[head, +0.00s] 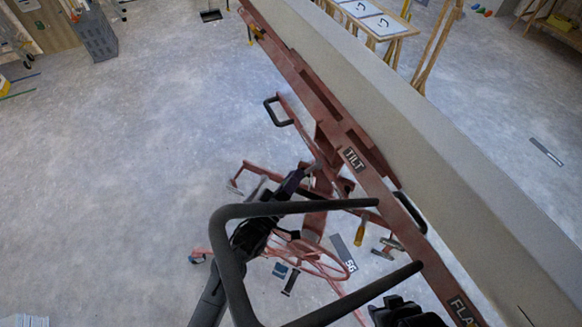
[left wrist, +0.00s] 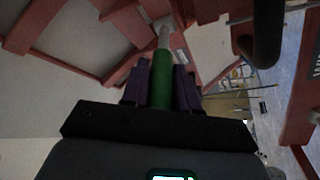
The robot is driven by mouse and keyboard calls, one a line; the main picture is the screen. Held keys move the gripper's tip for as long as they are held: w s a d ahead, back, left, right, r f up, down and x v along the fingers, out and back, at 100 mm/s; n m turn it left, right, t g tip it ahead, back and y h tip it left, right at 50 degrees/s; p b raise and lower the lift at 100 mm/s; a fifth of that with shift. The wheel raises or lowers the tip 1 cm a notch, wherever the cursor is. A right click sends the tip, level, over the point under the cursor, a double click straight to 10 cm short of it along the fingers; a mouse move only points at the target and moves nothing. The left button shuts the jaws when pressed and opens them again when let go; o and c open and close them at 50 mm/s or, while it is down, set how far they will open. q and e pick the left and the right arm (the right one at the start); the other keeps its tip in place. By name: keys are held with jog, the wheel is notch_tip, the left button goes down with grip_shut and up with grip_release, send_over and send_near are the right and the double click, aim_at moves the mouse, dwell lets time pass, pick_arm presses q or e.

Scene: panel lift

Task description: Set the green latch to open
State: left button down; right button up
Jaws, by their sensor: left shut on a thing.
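The green latch (left wrist: 162,80) is a green-sleeved handle with a pale metal rod at its far end, in the left wrist view. My left gripper (left wrist: 161,88) has its purple fingers on both sides of the green sleeve and is shut on it. In the head view my left gripper (head: 291,184) is beside the red frame of the panel lift (head: 325,108), just left of the TILT label (head: 353,160). The latch is hidden there by the gripper. My right gripper's fingers do not show.
A long pale panel (head: 390,110) lies along the lift. A thick black tube loop (head: 235,260) crosses the foreground. Black handles (head: 278,112) stick out from the red frame. A FLAT label (head: 462,310) is partly cut off. Open floor (head: 130,170) lies to the left.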

pick_arm(q)
jog(key=shift+s+d+n+t+y, duration=0.2)
jog(key=shift+n+t+y, duration=0.15)
jog(key=shift+y, duration=0.2)
jog(key=shift+s+d+n+t+y, duration=0.15)
jog(key=shift+s+n+t+y, duration=0.1)
jog(key=shift+n+y, duration=0.25)
jog(key=shift+s+d+f+n+t+y, duration=0.1)
jog(key=shift+s+d+n+t+y, duration=0.15)
jog(key=shift+y, duration=0.25)
jog(key=shift+d+n+t+y, duration=0.15)
jog(key=shift+n+y, duration=0.15)
jog(key=shift+y, duration=0.15)
jog(key=c, duration=0.9)
grip_release()
jog(key=shift+c, duration=0.2)
jog(key=shift+p, duration=0.3)
jog(key=b+v, duration=0.2)
jog(key=v, duration=0.9)
jog(key=shift+b, duration=0.3)
